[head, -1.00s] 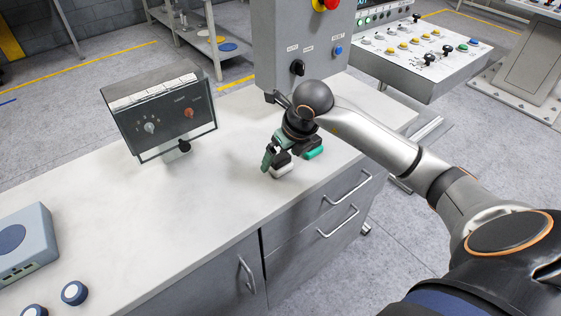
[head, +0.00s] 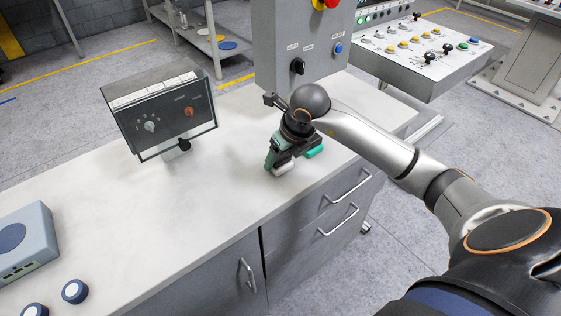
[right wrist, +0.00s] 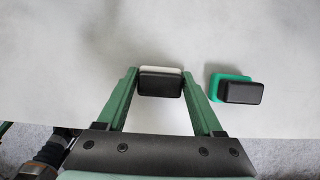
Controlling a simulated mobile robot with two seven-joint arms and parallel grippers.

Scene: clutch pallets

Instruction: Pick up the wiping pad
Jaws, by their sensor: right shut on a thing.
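A wiping pad (right wrist: 160,84) with a black top and a white base sits between the green fingers of my right gripper (right wrist: 159,78) in the right wrist view. The gripper is shut on its black block. In the head view the right gripper (head: 278,161) points down over the counter near its front edge, and the pad's white base (head: 284,169) shows beneath the fingers. I cannot tell whether the base touches the counter. A second pad, black with a green base (right wrist: 236,89), lies just to the right, apart from the gripper. My left gripper is not in view.
The pads are on a pale counter (head: 205,190) with drawers and handles below its front edge. A grey control box (head: 300,50) stands close behind the gripper. A dark panel (head: 160,115) stands left. The counter's middle is clear.

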